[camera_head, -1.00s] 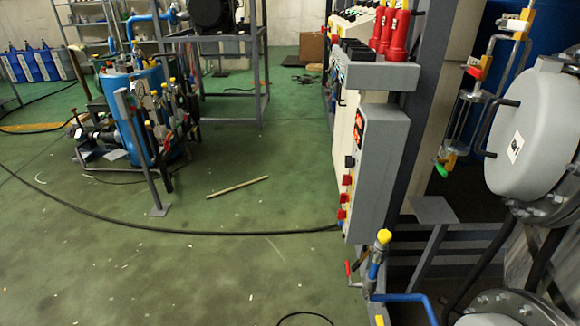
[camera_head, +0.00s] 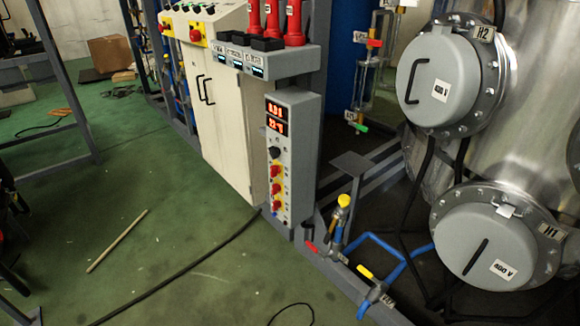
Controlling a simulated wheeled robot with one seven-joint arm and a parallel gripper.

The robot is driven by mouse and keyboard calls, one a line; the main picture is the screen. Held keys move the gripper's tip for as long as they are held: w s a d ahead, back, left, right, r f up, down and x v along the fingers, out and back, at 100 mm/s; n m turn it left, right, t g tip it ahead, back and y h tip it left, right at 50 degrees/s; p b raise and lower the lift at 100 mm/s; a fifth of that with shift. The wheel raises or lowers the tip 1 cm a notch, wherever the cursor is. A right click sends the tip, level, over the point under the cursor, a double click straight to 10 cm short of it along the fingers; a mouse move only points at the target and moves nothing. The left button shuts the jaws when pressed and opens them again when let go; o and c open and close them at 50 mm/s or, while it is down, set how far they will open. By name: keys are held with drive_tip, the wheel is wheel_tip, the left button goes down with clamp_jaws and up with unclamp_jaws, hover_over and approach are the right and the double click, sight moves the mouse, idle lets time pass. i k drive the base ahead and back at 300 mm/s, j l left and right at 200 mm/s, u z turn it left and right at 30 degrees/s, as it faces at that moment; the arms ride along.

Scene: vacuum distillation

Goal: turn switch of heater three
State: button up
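A grey control box (camera_head: 296,160) with red digital displays (camera_head: 275,118) stands upright in the middle of the head view. Two round grey heater covers marked H2 (camera_head: 438,80) and H1 (camera_head: 487,247) are at right. My gripper is not in view.
A cream cabinet (camera_head: 222,110) stands left of the box. Blue pipes with red and yellow valve handles (camera_head: 372,278) are low in front of the heaters. A stick (camera_head: 117,240) and a black cable (camera_head: 185,280) lie on the green floor, which is otherwise largely clear.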

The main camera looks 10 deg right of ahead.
sight(276, 204)
drive_tip(key=i+j+u, duration=0.2)
drive_tip(key=i+j, duration=1.85)
